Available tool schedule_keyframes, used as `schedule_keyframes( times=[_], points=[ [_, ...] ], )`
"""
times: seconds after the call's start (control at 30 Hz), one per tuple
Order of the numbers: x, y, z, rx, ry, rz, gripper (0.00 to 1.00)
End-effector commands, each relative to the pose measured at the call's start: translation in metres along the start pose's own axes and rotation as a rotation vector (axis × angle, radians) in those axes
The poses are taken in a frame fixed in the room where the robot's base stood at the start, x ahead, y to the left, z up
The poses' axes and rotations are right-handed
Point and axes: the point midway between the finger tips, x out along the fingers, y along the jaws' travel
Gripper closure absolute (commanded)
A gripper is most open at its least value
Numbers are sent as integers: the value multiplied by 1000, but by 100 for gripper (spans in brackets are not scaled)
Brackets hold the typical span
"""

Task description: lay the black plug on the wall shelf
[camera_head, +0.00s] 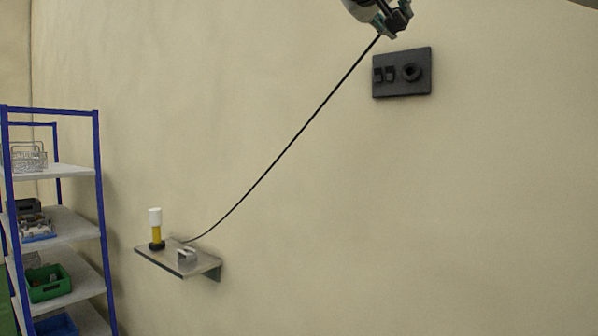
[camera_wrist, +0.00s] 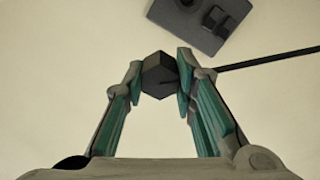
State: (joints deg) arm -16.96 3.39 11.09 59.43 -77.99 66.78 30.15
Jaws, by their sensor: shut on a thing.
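My gripper (camera_head: 386,28) is at the top of the head view, just above and left of the dark wall socket plate (camera_head: 402,73). In the wrist view my gripper (camera_wrist: 160,80) is shut on the black plug (camera_wrist: 159,74), a dark block between the fingertips. The plug is apart from the socket plate. A black cord (camera_head: 300,133) runs from the plug down left to the wall shelf (camera_head: 150,256). The grey shelf is low on the wall. It holds a yellow lamp-like thing with a white top (camera_head: 155,225) and a small grey metal piece (camera_head: 187,256).
A blue-framed rack (camera_head: 98,180) stands at the left, with a wire basket (camera_head: 28,157) and a green bin (camera_head: 47,283) on it. The socket plate also shows at the top of the wrist view (camera_wrist: 203,30). The wall between plate and shelf is bare except for the cord.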

Motion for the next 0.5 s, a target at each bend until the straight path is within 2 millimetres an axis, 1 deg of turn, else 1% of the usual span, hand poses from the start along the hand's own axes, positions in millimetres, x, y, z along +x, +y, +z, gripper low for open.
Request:
schedule_keyframes(
  times=[0.03, 0.1, 0.5],
  points=[
    [-5, 4, -5, -1, 0, -1, 100],
    [4, -3, 4, 0, 0, 1, 100],
    [29, -23, 37, 0, -1, 1, 100]
  ],
)
